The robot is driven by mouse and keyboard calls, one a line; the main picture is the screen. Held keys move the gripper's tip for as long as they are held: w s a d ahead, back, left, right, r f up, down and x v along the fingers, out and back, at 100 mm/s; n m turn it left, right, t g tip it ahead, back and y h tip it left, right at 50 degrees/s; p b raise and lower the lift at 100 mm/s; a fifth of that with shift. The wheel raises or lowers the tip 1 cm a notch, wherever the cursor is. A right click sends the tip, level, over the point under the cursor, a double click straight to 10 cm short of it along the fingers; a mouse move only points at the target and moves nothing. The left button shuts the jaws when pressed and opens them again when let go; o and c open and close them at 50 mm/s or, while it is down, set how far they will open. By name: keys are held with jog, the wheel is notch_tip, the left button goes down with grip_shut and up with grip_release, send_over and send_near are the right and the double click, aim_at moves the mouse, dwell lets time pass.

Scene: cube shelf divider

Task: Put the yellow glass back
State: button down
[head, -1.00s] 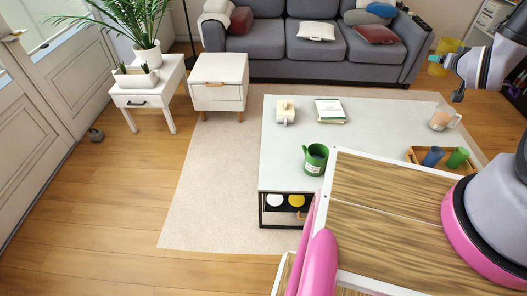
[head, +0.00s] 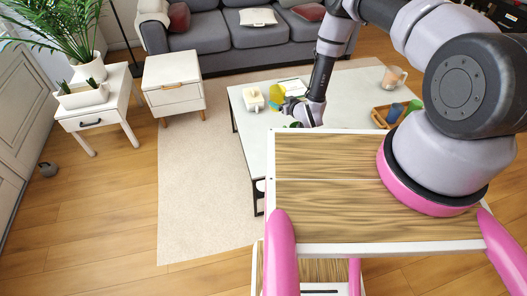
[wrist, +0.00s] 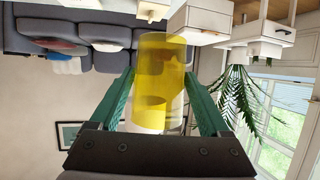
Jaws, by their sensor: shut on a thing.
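The yellow glass (head: 276,94) is see-through and is held in the air at the far left part of the white coffee table (head: 252,135). My gripper (head: 283,101) is shut on it. In the wrist view the glass (wrist: 160,65) sits between the two teal fingers of my gripper (wrist: 159,78). In the head view the glass overlaps the tabletop beside a small cream object (head: 252,97). How high it is above the table is hard to tell.
A wooden tray (head: 378,117) with a blue cup (head: 394,113) and a green cup (head: 415,105) is at the table's right. A book (head: 295,83) lies at the back. My arm hides much of the table's middle.

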jog(key=s+a+f, duration=0.1)
jog(key=s+f, duration=0.1)
jog(key=f, duration=0.3)
jog(key=s+a+f+n+g+y, duration=0.1)
jog(key=s+a+f, duration=0.1)
jog(key=f, duration=0.4)
jog(key=s+a+f+n, duration=0.1)
jog(key=s+a+f, duration=0.1)
jog(key=f, duration=0.4)
jog(key=shift+s+a+f+y, duration=0.1)
jog(key=shift+s+f+y, duration=0.1)
jog(key=shift+s+y, duration=0.2)
jog(key=shift+w+f, duration=0.1)
jog(key=shift+f, duration=1.9)
grip_release()
jog(key=v, duration=1.2)
